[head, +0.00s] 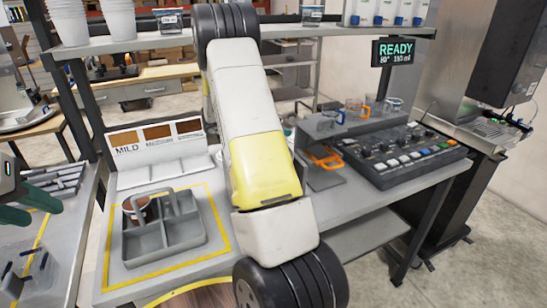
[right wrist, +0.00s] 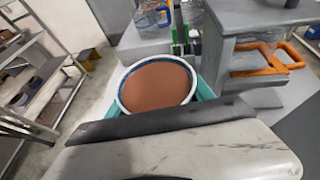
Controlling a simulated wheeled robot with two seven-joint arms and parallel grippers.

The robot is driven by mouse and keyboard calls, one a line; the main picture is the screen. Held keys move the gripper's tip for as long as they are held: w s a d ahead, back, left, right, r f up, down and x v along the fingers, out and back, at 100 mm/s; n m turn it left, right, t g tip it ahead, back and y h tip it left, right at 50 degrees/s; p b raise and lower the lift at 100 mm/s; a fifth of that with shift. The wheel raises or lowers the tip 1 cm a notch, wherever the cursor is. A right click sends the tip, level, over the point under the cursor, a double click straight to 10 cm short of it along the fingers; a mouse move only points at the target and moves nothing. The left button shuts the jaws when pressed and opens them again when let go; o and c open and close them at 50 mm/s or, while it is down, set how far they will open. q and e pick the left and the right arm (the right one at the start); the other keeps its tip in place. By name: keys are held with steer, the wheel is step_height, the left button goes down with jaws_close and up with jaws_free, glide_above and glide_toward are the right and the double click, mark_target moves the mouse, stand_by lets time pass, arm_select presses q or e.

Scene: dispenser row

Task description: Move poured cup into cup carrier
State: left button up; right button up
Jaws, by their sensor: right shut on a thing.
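A cup (right wrist: 156,84) with a white and blue rim, full of brown drink, shows in the right wrist view. My right gripper (right wrist: 158,97) is shut on it, with green fingers on both sides; the cup looks upright. In the head view my right arm hides this gripper and most of the cup. The grey cup carrier (head: 133,243), with a handle and several compartments, stands on the bench left of my right arm. Another cup (head: 138,207) with brown contents sits in its back left compartment. My left gripper (head: 36,208) is at the left edge, fingers apart and empty.
A yellow outline (head: 222,224) surrounds the carrier. A sign with MILD (head: 127,149) and pale trays lie behind it. The grey dispenser stand (head: 318,128) with an orange handle, and a button panel (head: 405,155), are to the right. A READY display (head: 397,52) hangs above.

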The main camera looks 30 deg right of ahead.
steer(key=d+f, duration=0.1)
steer(key=s+d+f+m+g, duration=0.1)
steer(key=d+f, duration=0.1)
steer(key=d+f+g, duration=0.1)
steer(key=d+f, duration=0.1)
steer(key=shift+s+m, duration=0.3)
steer(key=shift+m, duration=0.1)
step_height(320, 180, down, 4)
steer(key=shift+f, duration=0.15)
steer(key=o, duration=1.8)
steer(key=shift+f, duration=0.1)
